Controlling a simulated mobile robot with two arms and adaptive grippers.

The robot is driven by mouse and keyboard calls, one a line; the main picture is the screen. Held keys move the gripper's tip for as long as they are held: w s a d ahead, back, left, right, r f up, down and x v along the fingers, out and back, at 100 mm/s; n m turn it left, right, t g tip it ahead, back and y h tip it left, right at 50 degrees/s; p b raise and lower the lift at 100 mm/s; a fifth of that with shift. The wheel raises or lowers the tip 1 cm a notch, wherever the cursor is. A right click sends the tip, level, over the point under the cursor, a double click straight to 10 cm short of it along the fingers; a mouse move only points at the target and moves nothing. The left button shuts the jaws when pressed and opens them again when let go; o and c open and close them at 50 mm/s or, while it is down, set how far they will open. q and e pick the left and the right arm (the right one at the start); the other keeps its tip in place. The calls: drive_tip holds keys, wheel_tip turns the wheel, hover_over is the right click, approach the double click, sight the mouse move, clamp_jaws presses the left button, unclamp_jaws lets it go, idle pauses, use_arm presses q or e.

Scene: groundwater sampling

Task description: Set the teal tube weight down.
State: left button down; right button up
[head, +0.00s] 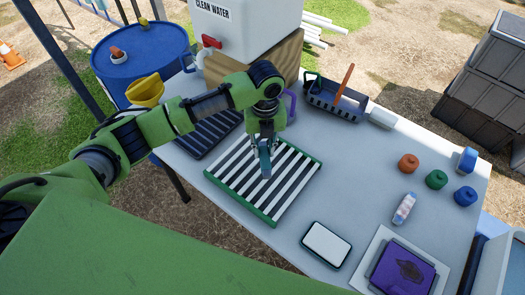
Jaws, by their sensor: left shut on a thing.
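My left gripper (263,145) comes in from the left and points down over the table. It is shut on the teal tube weight (265,163), a small, upright bluish piece below the fingers. The weight shows in front of a green-edged slatted rack (225,184) with white and dark bars. I cannot tell whether its lower end touches the slats. The fingers partly hide the weight's upper end. My right gripper is not in view.
A dark ribbed tray (208,135) lies left of the slatted rack. A tool caddy (335,105) stands behind, near a clean water tank (235,30). Orange (408,162), green (436,179) and blue (465,196) caps sit at the right. A white-screened device (326,244) lies in front.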

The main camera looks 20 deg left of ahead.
sight(262, 147)
use_arm(q)
drive_tip(key=shift+w+a+f, duration=0.35)
drive_tip(key=shift+w+f, duration=0.1)
drive_tip(key=shift+f, duration=0.25)
wheel_tip(262, 147, down, 2)
drive_tip(key=shift+f+p, duration=0.15)
drive_tip(key=shift+p, duration=0.2)
drive_tip(key=shift+f, duration=0.4)
drive_tip(key=shift+f, duration=0.15)
drive_tip(key=c, duration=1.8)
unclamp_jaws()
